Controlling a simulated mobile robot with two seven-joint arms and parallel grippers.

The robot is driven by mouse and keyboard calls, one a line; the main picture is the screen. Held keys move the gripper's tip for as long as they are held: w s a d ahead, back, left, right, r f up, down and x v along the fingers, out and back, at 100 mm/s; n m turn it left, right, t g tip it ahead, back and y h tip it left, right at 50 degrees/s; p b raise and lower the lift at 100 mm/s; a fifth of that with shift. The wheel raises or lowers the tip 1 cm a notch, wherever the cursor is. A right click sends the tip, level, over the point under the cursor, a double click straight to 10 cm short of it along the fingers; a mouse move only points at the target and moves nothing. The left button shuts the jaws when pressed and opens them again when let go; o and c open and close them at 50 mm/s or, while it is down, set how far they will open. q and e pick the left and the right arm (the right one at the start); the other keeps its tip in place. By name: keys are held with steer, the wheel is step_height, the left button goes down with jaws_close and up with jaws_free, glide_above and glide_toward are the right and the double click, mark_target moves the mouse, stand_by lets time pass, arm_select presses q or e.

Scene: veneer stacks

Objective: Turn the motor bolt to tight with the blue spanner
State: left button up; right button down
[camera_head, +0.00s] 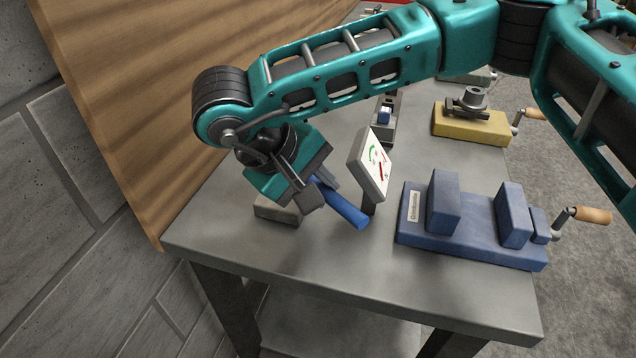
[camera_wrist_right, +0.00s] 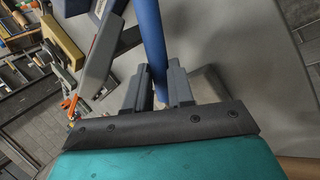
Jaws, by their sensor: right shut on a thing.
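My right gripper (camera_head: 318,192) is shut on the blue spanner (camera_head: 345,211), low over the left part of the grey bench. The spanner's blue handle points to the lower right in the head view. In the right wrist view the blue spanner (camera_wrist_right: 152,38) runs up from between my right gripper's fingers (camera_wrist_right: 158,88). A grey block (camera_head: 272,210) shows partly under the gripper; I cannot tell if it belongs to the motor. The motor bolt and the spanner's head are hidden by the gripper. My left gripper is not in view.
A white dial plate (camera_head: 373,163) with green and red marks stands on a post close by the spanner handle. A blue vise (camera_head: 465,246) and a yellow vise (camera_head: 470,126) stand to the right. A wooden panel (camera_head: 150,100) borders the bench at left. The bench's front (camera_head: 330,275) is clear.

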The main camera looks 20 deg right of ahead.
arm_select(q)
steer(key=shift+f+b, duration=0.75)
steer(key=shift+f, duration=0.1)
arm_select(e)
steer(key=shift+f, duration=1)
steer(key=shift+a+m+g, duration=0.3)
steer(key=shift+a+m, duration=0.05)
steer(key=shift+m, duration=0.05)
steer(key=shift+s+a+m+g, duration=0.1)
steer(key=shift+a+m+g, duration=0.2)
steer(key=shift+a, duration=0.05)
steer(key=a+m+g, duration=0.1)
steer(key=a+m, duration=0.1)
steer(key=m, duration=0.1)
steer(key=shift+a+g, duration=0.15)
steer(key=shift+g, duration=0.15)
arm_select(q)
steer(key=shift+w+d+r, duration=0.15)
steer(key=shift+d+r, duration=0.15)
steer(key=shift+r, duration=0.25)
arm_select(e)
steer(key=shift+w+a+m+g, duration=0.2)
steer(key=shift+a+m+g, duration=0.45)
steer(key=shift+m, duration=0.35)
